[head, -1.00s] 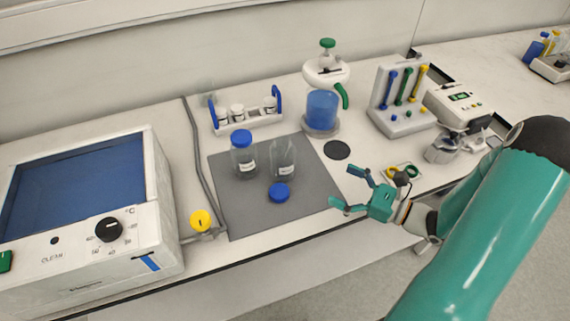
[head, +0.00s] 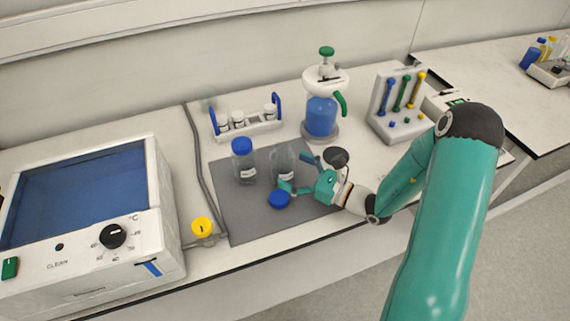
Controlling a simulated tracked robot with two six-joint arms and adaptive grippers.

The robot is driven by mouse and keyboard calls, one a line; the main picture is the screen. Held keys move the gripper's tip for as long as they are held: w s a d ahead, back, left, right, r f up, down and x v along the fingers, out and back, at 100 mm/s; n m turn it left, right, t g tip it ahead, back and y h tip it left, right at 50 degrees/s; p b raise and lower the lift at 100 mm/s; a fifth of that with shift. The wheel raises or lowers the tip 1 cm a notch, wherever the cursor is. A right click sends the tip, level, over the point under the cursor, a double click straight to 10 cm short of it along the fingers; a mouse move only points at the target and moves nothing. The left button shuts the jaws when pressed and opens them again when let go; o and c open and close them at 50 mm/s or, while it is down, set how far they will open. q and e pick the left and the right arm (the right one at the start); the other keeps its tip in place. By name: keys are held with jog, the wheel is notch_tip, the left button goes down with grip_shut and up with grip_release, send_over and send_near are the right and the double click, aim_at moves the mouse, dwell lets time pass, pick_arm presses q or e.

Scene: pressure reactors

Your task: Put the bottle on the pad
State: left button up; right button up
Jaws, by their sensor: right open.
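A clear open bottle (head: 284,156) with a white label stands upright on the grey mat (head: 240,215). A second clear bottle (head: 244,164) with a blue cap stands on the mat to its left. A loose blue cap (head: 279,199) lies on the mat in front of the open bottle. A round black pad (head: 337,155) lies on the bench to the right, partly hidden behind my right gripper. My right gripper (head: 295,173) is open at the right side of the open bottle, fingers pointing left towards it. I cannot tell whether they touch it. My left gripper is not in view.
A bath-like device (head: 110,233) with a blue lid stands left, beside a yellow knob (head: 202,227). A vial rack (head: 250,127), a vessel with blue liquid (head: 321,116) and a tool stand (head: 396,128) stand at the back. The mat's front left is clear.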

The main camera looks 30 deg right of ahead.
aim_at(282, 164)
jog(key=x, duration=0.3)
jog(key=shift+w+a+f, duration=0.1)
jog(key=shift+w+a, duration=0.05)
jog(key=shift+w, duration=0.05)
jog(key=c, duration=1.3)
jog(key=shift+c, duration=1.1)
